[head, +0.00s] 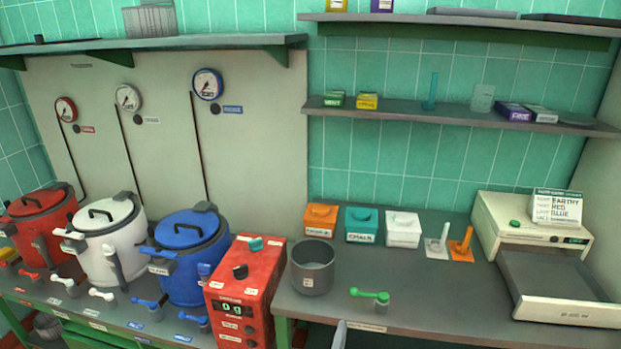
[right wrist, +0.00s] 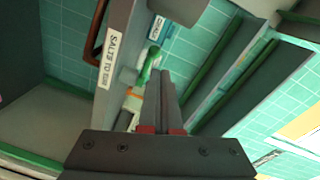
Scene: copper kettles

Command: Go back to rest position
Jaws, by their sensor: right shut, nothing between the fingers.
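My right gripper (head: 340,335) shows only as a grey tip at the bottom edge of the head view, in front of the right-hand counter. In the right wrist view its two fingers (right wrist: 161,92) lie together, shut, with nothing between them. A grey pot (head: 313,267) stands on the counter just beyond it, and a green-handled scoop (head: 370,295) lies close by to the right. My left gripper does not show.
Red (head: 41,222), white (head: 110,238) and blue (head: 188,250) kettles stand at left beside a red control box (head: 243,290). Orange (head: 320,220), teal (head: 361,225) and white (head: 403,229) bins line the back. A scale (head: 560,285) stands at right. The counter's middle is clear.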

